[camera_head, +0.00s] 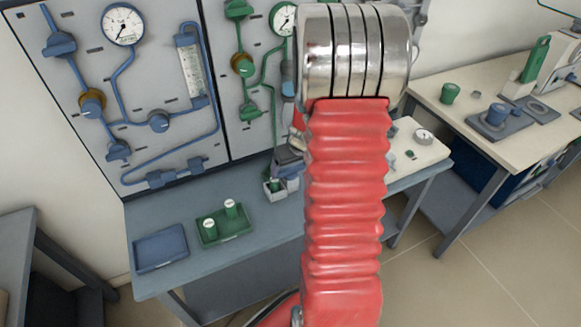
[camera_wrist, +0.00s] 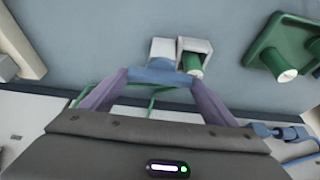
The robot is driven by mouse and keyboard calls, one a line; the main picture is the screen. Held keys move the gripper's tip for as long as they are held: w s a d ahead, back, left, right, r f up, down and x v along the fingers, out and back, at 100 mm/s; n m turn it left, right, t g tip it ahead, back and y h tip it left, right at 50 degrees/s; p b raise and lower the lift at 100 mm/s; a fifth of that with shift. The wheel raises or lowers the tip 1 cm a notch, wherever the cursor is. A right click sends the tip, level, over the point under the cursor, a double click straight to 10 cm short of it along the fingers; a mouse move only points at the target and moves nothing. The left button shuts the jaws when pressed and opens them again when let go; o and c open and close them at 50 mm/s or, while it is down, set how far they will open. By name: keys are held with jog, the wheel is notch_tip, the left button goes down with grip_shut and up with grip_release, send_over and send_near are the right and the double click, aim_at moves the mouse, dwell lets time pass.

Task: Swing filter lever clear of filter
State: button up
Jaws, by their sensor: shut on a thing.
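My gripper (camera_wrist: 160,78) is shut on a blue bar (camera_wrist: 152,76), which looks like the filter lever, with one purple finger at each end. In the wrist view, the bar crosses just below a white block (camera_wrist: 163,49). Beside that block is a white open-sided holder (camera_wrist: 208,47) with a green cylinder (camera_wrist: 195,66) in it, probably the filter. I cannot tell whether the bar touches either holder. In the head view, my red arm hides most of my gripper; the green cylinder (camera_head: 275,185) shows just left of the arm.
A green tray (camera_head: 218,240) with two green white-topped containers and an empty blue tray (camera_head: 160,249) lie on the bench, left of the holders. A panel with blue and green pipes (camera_head: 130,90) stands behind. A second bench (camera_head: 480,125) stands at right.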

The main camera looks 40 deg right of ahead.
jog(key=shift+w+a+m+g+h, duration=0.1)
jog(key=shift+m+g+h, duration=0.2)
jog(key=shift+m, duration=0.9)
jog(key=shift+a+m+g+h, duration=0.15)
jog(key=shift+m+h, duration=0.25)
jog(key=shift+m, duration=0.8)
jog(key=shift+w+m+g+h, duration=0.15)
jog(key=shift+m+g+h, duration=0.4)
jog(key=shift+m, duration=1.15)
jog(key=shift+a+m, duration=0.1)
jog(key=shift+m, duration=0.3)
jog(key=m, duration=0.1)
jog(key=m+g, duration=0.1)
jog(key=m, duration=0.1)
jog(key=m+g, duration=0.1)
jog(key=shift+w+m+h, duration=0.25)
jog(key=shift+m, duration=0.15)
jog(key=m+g, duration=0.1)
jog(key=m, duration=0.3)
jog(key=shift+w+g, duration=0.1)
jog(key=shift+g, duration=0.2)
jog(key=o, duration=1)
jog(key=shift+o, duration=0.2)
